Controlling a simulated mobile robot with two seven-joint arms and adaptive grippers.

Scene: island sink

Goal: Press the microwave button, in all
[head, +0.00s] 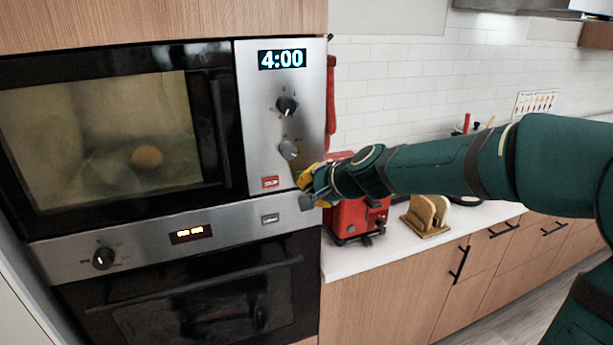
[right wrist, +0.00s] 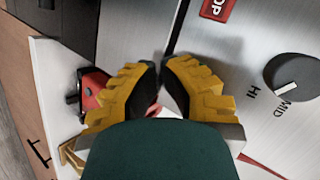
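The microwave (head: 250,110) is built into the cabinet at the left, its door shut, with a round orange-brown item (head: 147,157) behind the glass. Its display (head: 282,59) reads 4:00. The red STOP button (head: 270,182) is low on the panel, below two knobs; it also shows at the top edge of the right wrist view (right wrist: 217,9). My right gripper (head: 304,186) is just right of the STOP button, close to the panel's edge. In the right wrist view its yellow fingers (right wrist: 161,66) nearly meet at the tips with nothing held. Contact with the panel cannot be told. My left gripper is out of view.
An oven (head: 210,300) with a knob and a small grey button (head: 270,219) lies below. A red appliance (head: 350,218) and bread slices in a rack (head: 425,215) stand on the white counter (head: 345,262), right of the microwave and under my right arm.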

